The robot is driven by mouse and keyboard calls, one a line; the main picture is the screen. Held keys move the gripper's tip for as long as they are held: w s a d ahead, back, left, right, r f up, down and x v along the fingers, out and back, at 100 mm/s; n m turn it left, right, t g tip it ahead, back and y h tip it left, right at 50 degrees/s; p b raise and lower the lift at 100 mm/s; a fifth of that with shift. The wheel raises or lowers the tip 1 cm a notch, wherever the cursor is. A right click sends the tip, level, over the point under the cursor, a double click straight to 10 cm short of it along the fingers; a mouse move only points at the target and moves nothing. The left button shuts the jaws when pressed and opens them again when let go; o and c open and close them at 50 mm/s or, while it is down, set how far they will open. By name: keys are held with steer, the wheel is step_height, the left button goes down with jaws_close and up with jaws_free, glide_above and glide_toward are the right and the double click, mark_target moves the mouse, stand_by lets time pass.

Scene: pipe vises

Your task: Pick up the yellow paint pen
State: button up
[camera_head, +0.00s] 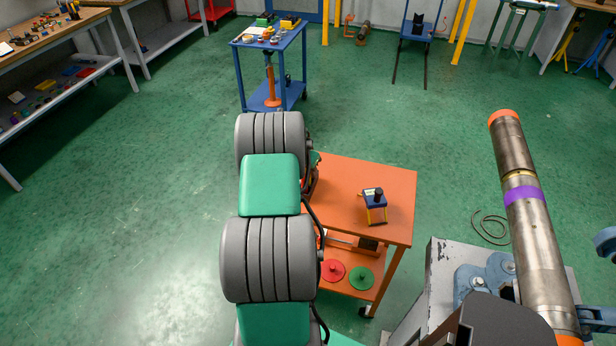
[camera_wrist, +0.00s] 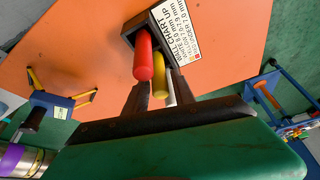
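The yellow paint pen (camera_wrist: 158,72) stands in a dark holder (camera_wrist: 128,36) on the orange cart top in the wrist view. A thicker-looking red pen (camera_wrist: 142,55) is beside it on the left, and a white pen-like piece (camera_wrist: 171,92) shows partly on the right. My gripper (camera_wrist: 160,80) is open, its two dark fingers apart, with the yellow pen showing in the gap between the fingertips. I cannot tell whether a finger touches any pen. In the head view my own arm hides the gripper and pens.
A printed card (camera_wrist: 187,38) about wall size and colours is beside the holder. The orange cart (camera_head: 340,185) carries a small blue and yellow stand (camera_head: 375,202). A steel pipe (camera_head: 528,220) with orange ends and a purple band lies in a vise at right. Green floor is clear at left.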

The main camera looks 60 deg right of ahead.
jaws_close()
steer(key=shift+r, duration=0.15)
